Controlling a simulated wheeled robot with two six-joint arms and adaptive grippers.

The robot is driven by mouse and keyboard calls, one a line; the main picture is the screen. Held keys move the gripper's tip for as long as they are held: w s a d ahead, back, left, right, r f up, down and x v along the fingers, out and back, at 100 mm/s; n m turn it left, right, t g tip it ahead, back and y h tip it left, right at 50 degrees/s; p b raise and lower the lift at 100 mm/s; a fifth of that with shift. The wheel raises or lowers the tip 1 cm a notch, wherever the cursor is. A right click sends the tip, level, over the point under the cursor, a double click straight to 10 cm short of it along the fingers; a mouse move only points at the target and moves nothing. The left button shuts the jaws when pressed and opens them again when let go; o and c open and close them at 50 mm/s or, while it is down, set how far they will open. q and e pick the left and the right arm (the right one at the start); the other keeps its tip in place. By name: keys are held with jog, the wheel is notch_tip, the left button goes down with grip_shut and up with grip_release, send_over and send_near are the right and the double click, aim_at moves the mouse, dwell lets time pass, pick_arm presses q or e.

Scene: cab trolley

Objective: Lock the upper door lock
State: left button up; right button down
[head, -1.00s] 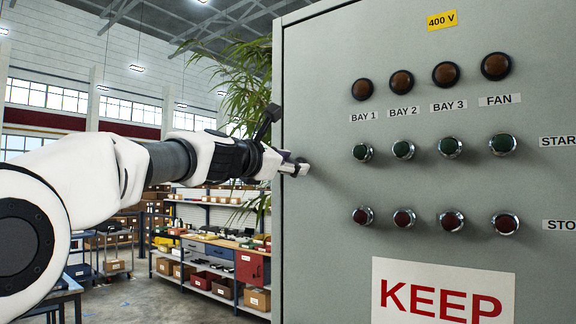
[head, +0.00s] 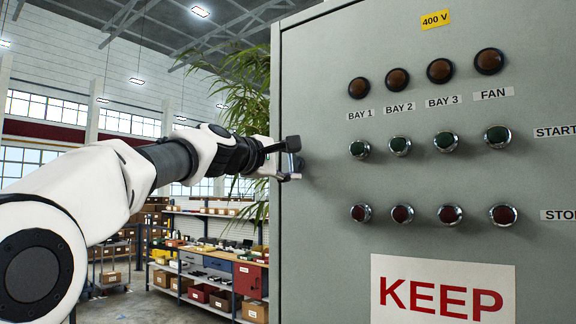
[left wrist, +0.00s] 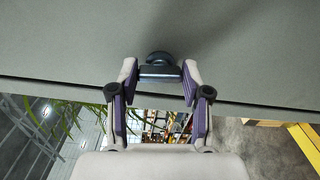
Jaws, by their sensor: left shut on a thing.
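The upper door lock is a small dark knob (left wrist: 158,60) with a flat grip bar, on the grey door near its left edge. My left gripper (left wrist: 160,75) is shut on the lock's bar, one finger at each side of it in the left wrist view. My right gripper is not in view.
The grey cabinet door (head: 330,215) fills the right side, with brown lamps (head: 397,79), green start buttons (head: 400,145), red stop buttons (head: 402,214) and a KEEP sign (head: 440,290). A plant (head: 240,90) and stocked shelves (head: 200,270) stand behind my arm.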

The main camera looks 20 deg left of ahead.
pick_arm(q)
jog(key=shift+a+r+m, duration=0.1)
jog(key=shift+r+m, duration=0.1)
jog(key=shift+m, duration=0.4)
jog(key=shift+r, duration=0.1)
